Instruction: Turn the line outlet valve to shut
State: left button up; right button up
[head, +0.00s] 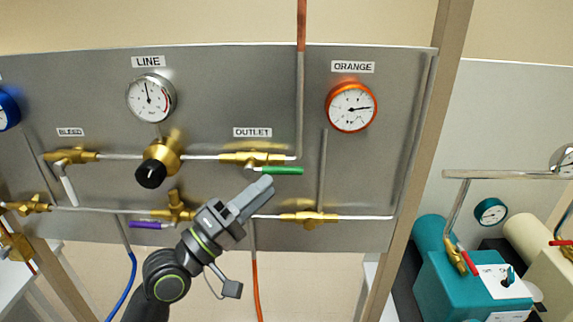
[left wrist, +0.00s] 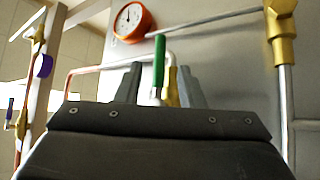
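The brass outlet valve (head: 250,158) sits on the grey panel under the OUTLET label (head: 252,132). Its green handle (head: 282,170) lies level, pointing right, in line with the pipe. My left gripper (head: 262,187) is just below the handle, its fingers pointing up and right. In the left wrist view the fingers stand apart, with the green handle (left wrist: 159,60) showing in the gap between them. The handle appears apart from both fingers; how deep it lies between them I cannot tell. The valve body is mostly hidden behind a finger there. My right gripper is not in view.
The LINE gauge (head: 151,97) and a black-knobbed regulator (head: 158,165) are left of the valve. An orange gauge (head: 351,107) is to the right. A copper pipe (head: 301,30) rises above it. A purple-handled valve (head: 150,225) is below left. A teal machine (head: 455,275) stands right.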

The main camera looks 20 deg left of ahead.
aim_at(287, 171)
pick_arm(q)
jog(key=p+x, duration=0.1)
jog(key=x, duration=0.5)
jog(key=shift+w+d, duration=0.1)
jog(key=shift+d, duration=0.05)
grip_shut()
